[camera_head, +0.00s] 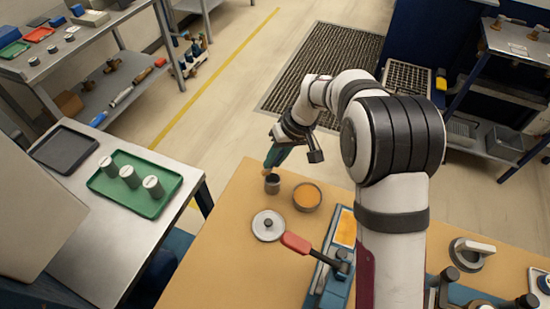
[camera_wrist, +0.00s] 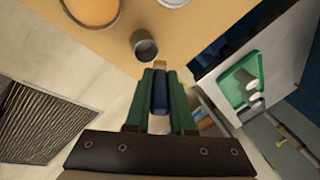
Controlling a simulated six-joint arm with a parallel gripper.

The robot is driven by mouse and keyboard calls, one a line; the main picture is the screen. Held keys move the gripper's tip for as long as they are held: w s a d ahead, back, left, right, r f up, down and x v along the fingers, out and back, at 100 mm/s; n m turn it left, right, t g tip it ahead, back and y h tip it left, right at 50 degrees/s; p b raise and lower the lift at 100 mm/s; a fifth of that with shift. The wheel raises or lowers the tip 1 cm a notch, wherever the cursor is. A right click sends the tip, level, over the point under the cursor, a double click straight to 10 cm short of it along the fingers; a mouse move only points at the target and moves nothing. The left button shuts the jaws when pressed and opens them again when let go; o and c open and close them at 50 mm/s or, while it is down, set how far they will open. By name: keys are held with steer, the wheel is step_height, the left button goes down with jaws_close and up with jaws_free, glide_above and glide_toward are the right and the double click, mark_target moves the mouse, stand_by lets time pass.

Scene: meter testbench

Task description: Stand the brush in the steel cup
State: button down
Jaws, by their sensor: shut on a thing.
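The steel cup (camera_head: 272,184) stands upright on the wooden bench top near its far-left edge. It also shows in the wrist view (camera_wrist: 145,46), its mouth dark and apparently empty. My gripper (camera_head: 275,156) is just above and behind the cup, its green fingers pointing down. In the wrist view, my gripper (camera_wrist: 160,80) is shut on the brush (camera_wrist: 160,92), which has a dark blue body and a tan end. The tan end pokes past the fingertips, close to the cup's rim but apparently outside it. Most of the brush is hidden by the fingers in the head view.
A bowl with orange contents (camera_head: 307,196) stands right beside the cup. A round lid (camera_head: 268,225) lies in front. A red-handled device (camera_head: 297,243) is nearer. A green tray (camera_head: 151,207) with several cylinders is on the left table. The bench edge is close behind the cup.

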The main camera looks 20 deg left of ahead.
steer(key=shift+f, duration=0.65)
steer(key=c, duration=0.8)
jaws_free()
steer(key=shift+o, duration=0.2)
steer(key=shift+r, duration=0.15)
steer(key=v, duration=1.3)
steer(key=s+d+r+m, duration=0.4)
steer(key=s+d, duration=0.1)
steer(key=d, duration=0.2)
steer(key=s+d+f+m, duration=0.1)
steer(key=s+d+m, duration=0.2)
steer(key=s, duration=0.4)
steer(key=s+d+f+m+h, duration=0.1)
steer(key=s+d+m, duration=0.3)
steer(key=s, duration=0.3)
steer(key=s+d+f+m+t+h, duration=0.1)
steer(key=s+d+f+m, duration=0.1)
steer(key=s+d, duration=0.4)
steer(key=shift+s+m, duration=0.7)
steer(key=shift+s, duration=0.3)
